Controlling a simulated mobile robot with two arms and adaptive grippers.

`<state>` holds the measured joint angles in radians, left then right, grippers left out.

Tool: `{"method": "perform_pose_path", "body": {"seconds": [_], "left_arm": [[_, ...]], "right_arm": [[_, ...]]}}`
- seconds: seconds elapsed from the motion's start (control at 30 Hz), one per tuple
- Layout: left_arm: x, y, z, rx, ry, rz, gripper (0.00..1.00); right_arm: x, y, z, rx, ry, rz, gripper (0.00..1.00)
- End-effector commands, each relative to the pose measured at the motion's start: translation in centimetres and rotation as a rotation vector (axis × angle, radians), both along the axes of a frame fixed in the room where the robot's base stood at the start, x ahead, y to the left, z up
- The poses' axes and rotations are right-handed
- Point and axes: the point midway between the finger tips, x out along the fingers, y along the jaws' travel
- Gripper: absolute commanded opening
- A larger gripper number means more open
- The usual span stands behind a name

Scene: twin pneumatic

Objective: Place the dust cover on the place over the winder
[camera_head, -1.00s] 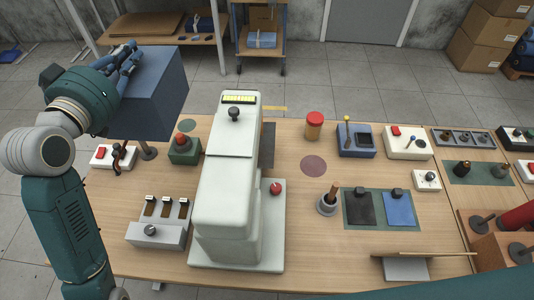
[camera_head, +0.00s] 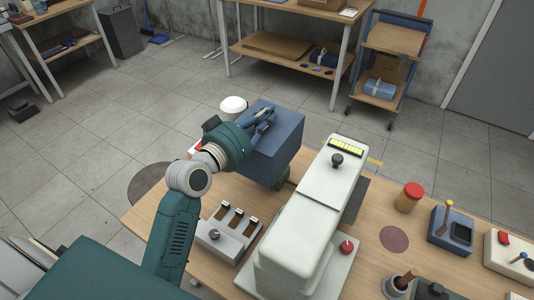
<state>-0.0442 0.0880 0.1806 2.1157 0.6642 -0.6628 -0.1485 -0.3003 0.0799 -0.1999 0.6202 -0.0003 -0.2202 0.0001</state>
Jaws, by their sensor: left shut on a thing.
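The dust cover appears to be the large dark blue box (camera_head: 283,150), at the far left part of the workbench. My left gripper (camera_head: 264,117) is at its top and shut on it. The cover is roughly upright, and I cannot tell how far its lower edge is above the bench. I cannot make out the winder or its marked place; the cover and arm hide part of the bench there. My right gripper is out of view.
A tall pale machine (camera_head: 310,218) stands close to the cover's right. A grey switch box (camera_head: 228,234) is in front, beside my left arm. A white round-topped thing (camera_head: 234,104) shows behind the cover. A red-lidded jar (camera_head: 409,197) stands farther right. Open floor lies beyond the bench.

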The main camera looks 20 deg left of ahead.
Motion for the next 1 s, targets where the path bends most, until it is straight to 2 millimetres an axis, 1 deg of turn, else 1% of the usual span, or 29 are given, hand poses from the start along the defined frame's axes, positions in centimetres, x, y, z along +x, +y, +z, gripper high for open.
{"method": "perform_pose_path", "body": {"seconds": [0.03,0.1,0.2,0.3,0.4,0.53,0.73,0.83,1.0], "left_arm": [[0.0,0.0,-1.7,-0.002,0.006,0.0,0.0],[-0.1,0.0,-3.6,-0.001,0.006,0.0,0.0],[-0.1,0.0,-6.2,0.0,0.005,0.001,0.0],[0.0,0.0,-8.2,0.0,0.002,-0.001,0.0],[0.0,0.0,-9.5,0.0,0.0,0.0,0.0],[0.0,0.0,-10.3,0.0,-0.002,-0.002,0.0],[0.0,0.0,-13.4,0.001,0.0,-0.002,0.0],[0.0,0.0,-14.1,0.002,-0.001,0.0,0.0],[0.0,0.0,-14.1,0.001,-0.002,0.001,0.0]], "right_arm": [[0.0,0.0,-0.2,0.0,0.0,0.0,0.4],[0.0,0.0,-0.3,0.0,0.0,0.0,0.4],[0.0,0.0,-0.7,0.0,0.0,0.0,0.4],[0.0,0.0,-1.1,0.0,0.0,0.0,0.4],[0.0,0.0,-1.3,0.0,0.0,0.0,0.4],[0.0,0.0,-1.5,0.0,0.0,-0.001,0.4],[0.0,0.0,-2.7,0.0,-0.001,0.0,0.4],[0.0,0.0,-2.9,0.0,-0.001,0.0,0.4],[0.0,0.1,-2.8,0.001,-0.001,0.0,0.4]]}}
